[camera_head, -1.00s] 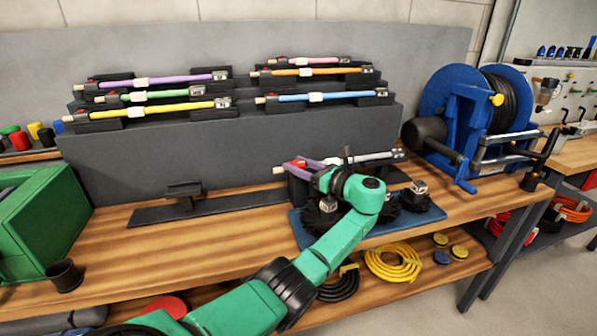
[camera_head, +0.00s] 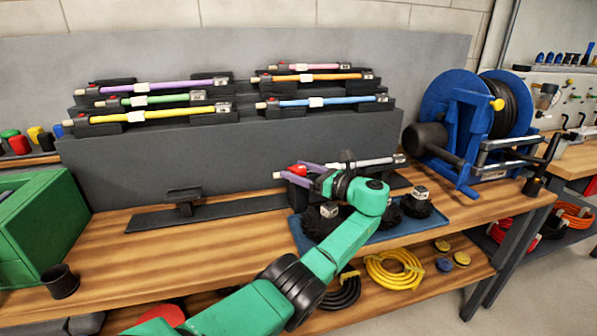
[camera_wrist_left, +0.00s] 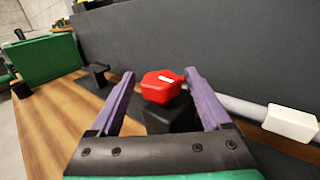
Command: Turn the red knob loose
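The red knob (camera_wrist_left: 161,86) has a white mark on its top and sits on a dark block (camera_wrist_left: 172,117) at the end of a grey rod (camera_wrist_left: 240,106). In the head view the knob (camera_head: 298,169) shows at the left end of the rod (camera_head: 370,162), in front of the dark panel. My left gripper (camera_wrist_left: 160,78) has its purple fingers open, one on each side of the knob. A gap shows between the knob and each finger, so it is not gripped. In the head view my left gripper (camera_head: 305,168) reaches the knob from the right. My right gripper is not in view.
A blue tray (camera_head: 436,213) with black brushes (camera_head: 415,205) lies below my left arm. A blue hose reel (camera_head: 465,125) stands at the right and a green box (camera_head: 40,230) at the left. Several coloured rods rest on the stepped rack (camera_head: 240,145) behind.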

